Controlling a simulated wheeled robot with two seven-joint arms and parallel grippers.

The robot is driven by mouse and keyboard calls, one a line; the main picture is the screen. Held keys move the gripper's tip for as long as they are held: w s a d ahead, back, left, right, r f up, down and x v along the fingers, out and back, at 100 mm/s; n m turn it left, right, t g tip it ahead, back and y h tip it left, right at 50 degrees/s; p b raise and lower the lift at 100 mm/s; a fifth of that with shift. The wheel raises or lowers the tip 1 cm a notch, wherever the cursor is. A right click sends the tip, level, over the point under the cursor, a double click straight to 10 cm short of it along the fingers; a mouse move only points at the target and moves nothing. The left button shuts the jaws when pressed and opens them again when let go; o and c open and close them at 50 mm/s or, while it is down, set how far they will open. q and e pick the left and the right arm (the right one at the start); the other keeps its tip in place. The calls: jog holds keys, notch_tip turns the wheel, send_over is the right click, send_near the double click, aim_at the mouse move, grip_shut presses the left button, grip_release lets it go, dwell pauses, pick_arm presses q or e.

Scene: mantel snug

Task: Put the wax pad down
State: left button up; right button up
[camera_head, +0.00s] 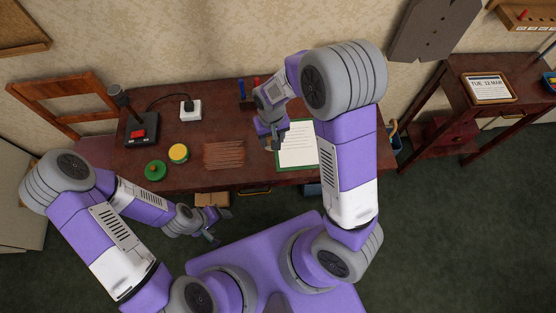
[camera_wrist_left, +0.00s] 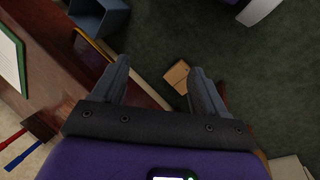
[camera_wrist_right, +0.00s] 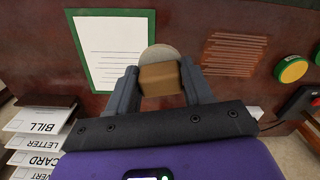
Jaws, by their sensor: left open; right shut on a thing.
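My right gripper (camera_head: 272,140) is over the table, beside the left edge of the green-edged sheet. In the right wrist view its fingers (camera_wrist_right: 160,86) are shut on the wax pad, a brown block (camera_wrist_right: 160,80) with a round pale grey-beige disc (camera_wrist_right: 160,52) at its far side. The gap between pad and tabletop is hard to judge. The pad is mostly hidden in the head view. My left gripper (camera_head: 220,226) is open and empty in front of the table's front edge; its spread fingers show in the left wrist view (camera_wrist_left: 160,80).
The dark red table (camera_head: 205,185) bears a streaked patch (camera_head: 224,154), a yellow-topped tin (camera_head: 178,153), a green lid-like disc (camera_head: 156,170), a green-edged sheet (camera_head: 297,145) and a black device with a red button (camera_head: 140,130). A cardboard box (camera_head: 212,199) is below the front edge.

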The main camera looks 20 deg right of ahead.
pick_arm(q)
jog(key=o, duration=0.5)
jog(key=shift+w+r+p, duration=0.1)
jog(key=shift+r+p, duration=0.4)
jog(key=shift+r, duration=0.1)
jog(key=shift+c, duration=0.2)
pick_arm(e)
jog(key=a+f+m, duration=0.1)
jog(key=f, duration=0.2)
jog(key=w+a+f+m, duration=0.1)
jog(key=f, duration=0.2)
jog(key=a+f+b, duration=0.1)
jog(key=f, duration=0.2)
jog(key=shift+w+a+f+m, duration=0.15)
jog(key=shift+a+f+m, duration=0.05)
jog(key=shift+a+m, duration=0.2)
notch_tip(320, 180, down, 4)
jog(key=shift+r+b, duration=0.2)
jog(key=shift+b, duration=0.2)
jog(key=shift+f, duration=0.2)
pick_arm(q)
jog(key=shift+f, duration=0.85)
pick_arm(e)
jog(key=shift+f, duration=0.15)
jog(key=o, duration=0.9)
pick_arm(q)
jog(key=shift+f, duration=0.15)
pick_arm(e)
jog(key=shift+o, duration=0.2)
